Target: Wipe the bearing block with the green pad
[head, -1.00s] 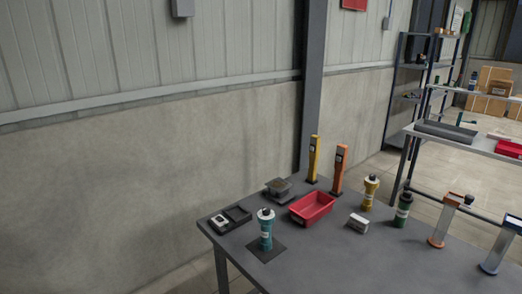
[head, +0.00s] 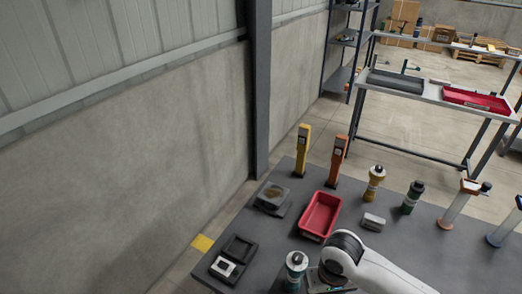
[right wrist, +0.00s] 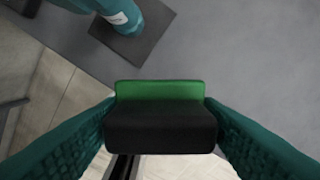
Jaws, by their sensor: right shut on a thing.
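The green pad (right wrist: 160,91), a green strip on a thick black body, is held between the teal fingers of my right gripper (right wrist: 160,112). In the head view my right arm comes in at the bottom right, and its wrist is beside the teal bottle; the fingers and pad are not clear there. A grey block with a brownish patch on top (head: 272,194), which looks like the bearing block, sits on a dark plate at the table's far left. My right gripper is nearer the front, apart from it. My left gripper is not in view.
The teal bottle (head: 296,262) stands close to my right wrist. A red bin (head: 320,213), a black tray with a white-framed item (head: 224,266) and a small white box (head: 373,221) are around. Yellow (head: 303,150) and orange (head: 338,160) upright devices stand behind.

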